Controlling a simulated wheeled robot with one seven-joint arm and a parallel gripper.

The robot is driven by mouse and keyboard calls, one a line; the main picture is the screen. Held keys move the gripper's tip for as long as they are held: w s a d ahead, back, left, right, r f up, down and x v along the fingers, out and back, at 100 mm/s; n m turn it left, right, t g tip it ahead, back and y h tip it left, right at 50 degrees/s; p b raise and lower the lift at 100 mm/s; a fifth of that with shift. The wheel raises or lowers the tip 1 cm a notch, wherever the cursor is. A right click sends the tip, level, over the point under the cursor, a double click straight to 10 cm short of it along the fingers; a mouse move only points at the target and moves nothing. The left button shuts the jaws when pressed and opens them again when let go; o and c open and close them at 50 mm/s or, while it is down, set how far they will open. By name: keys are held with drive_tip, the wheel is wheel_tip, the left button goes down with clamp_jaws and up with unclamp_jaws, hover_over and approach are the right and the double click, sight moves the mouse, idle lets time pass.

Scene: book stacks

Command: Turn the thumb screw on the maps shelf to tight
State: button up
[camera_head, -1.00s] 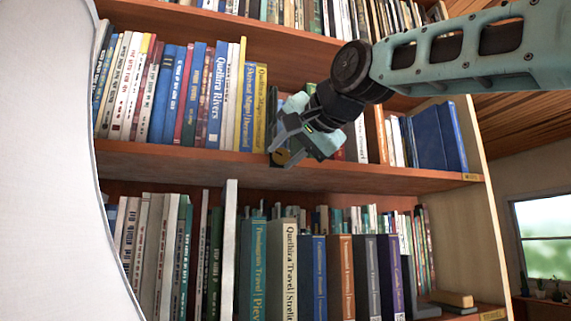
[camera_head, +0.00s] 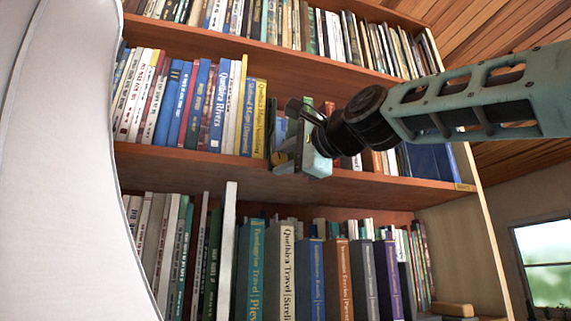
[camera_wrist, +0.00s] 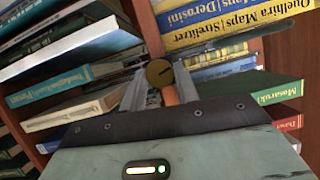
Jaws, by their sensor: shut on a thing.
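The thumb screw (camera_wrist: 159,73) shows in the wrist view as a round, dark brass knob with a line across its face. It sits at the front of the maps shelf (camera_wrist: 146,30), whose wooden edge runs beside yellow map books. My gripper (camera_wrist: 161,84) has its two grey fingers on either side of the knob and is shut on it. In the head view my gripper (camera_head: 284,156) is at the middle shelf's front edge, just right of the yellow map books (camera_head: 254,118). The knob is mostly hidden there by the fingers.
Books stand close on both sides of my gripper, with a green book (camera_wrist: 265,88) near it in the wrist view. Tall travel books (camera_head: 281,270) fill the shelf below. The space in front of the shelves is open. A window (camera_head: 545,262) is at the right.

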drive_tip(key=shift+m+t, duration=0.3)
drive_tip(key=shift+m, duration=0.5)
drive_tip(key=o, duration=0.9)
drive_tip(key=shift+f, duration=0.1)
drive_tip(key=shift+o, duration=0.2)
drive_tip(key=b+v, duration=0.8)
drive_tip(key=v, duration=0.9)
drive_tip(key=shift+d+f, duration=0.2)
drive_tip(key=shift+f, duration=0.05)
drive_tip(key=shift+s, duration=0.1)
